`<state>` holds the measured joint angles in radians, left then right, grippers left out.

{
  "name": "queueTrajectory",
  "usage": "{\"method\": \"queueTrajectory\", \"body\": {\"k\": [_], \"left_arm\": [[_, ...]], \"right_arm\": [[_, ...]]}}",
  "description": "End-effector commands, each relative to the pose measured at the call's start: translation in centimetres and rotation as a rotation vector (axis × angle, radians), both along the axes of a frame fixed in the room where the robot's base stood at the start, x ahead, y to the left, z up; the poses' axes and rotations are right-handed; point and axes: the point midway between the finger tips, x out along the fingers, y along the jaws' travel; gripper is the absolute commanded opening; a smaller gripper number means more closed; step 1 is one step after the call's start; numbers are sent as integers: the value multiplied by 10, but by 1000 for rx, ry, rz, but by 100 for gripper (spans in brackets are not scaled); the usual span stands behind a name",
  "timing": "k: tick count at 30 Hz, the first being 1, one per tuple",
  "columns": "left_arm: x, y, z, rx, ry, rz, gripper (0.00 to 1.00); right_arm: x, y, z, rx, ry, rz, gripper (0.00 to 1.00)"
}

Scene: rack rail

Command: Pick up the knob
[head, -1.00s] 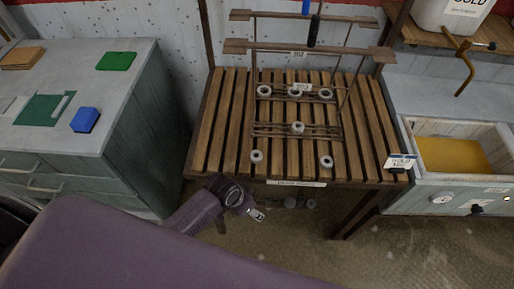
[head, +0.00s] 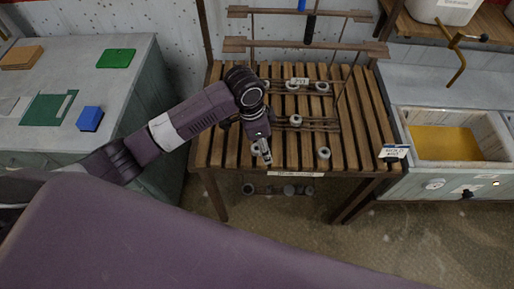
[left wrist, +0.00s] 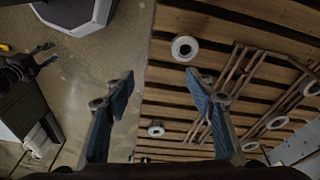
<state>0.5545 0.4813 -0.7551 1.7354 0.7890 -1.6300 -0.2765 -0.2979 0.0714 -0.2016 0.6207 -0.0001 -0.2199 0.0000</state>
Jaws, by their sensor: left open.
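Several pale, round, knob-like pieces with dark centres sit on the slatted wooden table (head: 217,148); I cannot tell which one is the knob. One (head: 324,153) is at the front right of the table, one (head: 296,120) in the middle and one (head: 292,87) farther back. My left gripper (head: 265,157) is over the front left of the table, pointing down, open and empty. In the left wrist view its fingers (left wrist: 160,90) are apart, with one round piece (left wrist: 185,48) beyond the right fingertip and another (left wrist: 156,129) showing between the fingers. A dark claw, apparently my right gripper (left wrist: 42,56), is small at the left edge.
Metal rails and a rack with crossbars (head: 305,47) stand on the table. A grey cabinet (head: 140,75) with a blue block (head: 89,119) is at left. More round pieces (head: 289,190) show below the table's front edge.

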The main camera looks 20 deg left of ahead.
Motion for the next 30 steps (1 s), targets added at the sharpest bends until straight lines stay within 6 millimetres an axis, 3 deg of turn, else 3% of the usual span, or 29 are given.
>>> {"method": "queueTrajectory", "body": {"k": [3, 8, 17, 24, 30], "left_arm": [[18, 18, 16, 41, 10, -26, 50], [25, 29, 22, 61, 25, -40, 50], [26, 30, -6, 64, 31, -40, 50], [26, 34, -41, 63, 28, -39, 50], [27, 33, -54, 64, 25, -41, 50]], "right_arm": [[-2, 2, 1, 1, 3, 1, 40], [-3, -1, 2, -1, 4, 2, 40], [-3, -8, 11, -10, 4, 2, 40], [-3, -12, 23, -13, 4, 0, 40], [-3, -11, 24, -13, 3, 0, 40]]}}
